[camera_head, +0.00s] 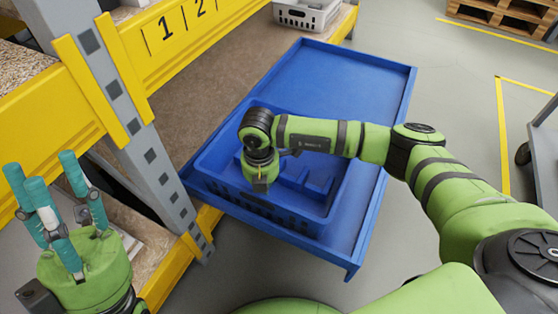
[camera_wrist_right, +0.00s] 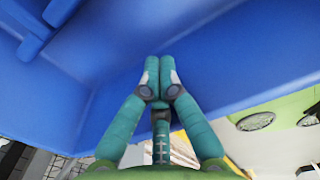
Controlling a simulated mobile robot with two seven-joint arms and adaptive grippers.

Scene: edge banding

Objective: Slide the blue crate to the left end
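The blue crate (camera_head: 287,222) sits on a larger blue tray (camera_head: 340,75), at the tray's near end in the head view. Its long slotted wall faces me. My right gripper (camera_head: 260,182) points down over the crate's left part, and its fingers are hidden in the head view. In the right wrist view the right gripper (camera_wrist_right: 158,78) has its teal fingers together in front of a blue wall (camera_wrist_right: 215,60). Whether they touch that wall I cannot tell. My left gripper (camera_head: 42,178) is empty with its fingers spread, at the lower left, apart from the crate.
A grey metal post (camera_head: 150,160) and yellow shelf beams (camera_head: 180,35) stand between my left gripper and the tray. A grey crate (camera_head: 300,14) sits on the shelf at the back. The tray's far part is empty. A wooden pallet (camera_head: 510,14) lies on the floor behind.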

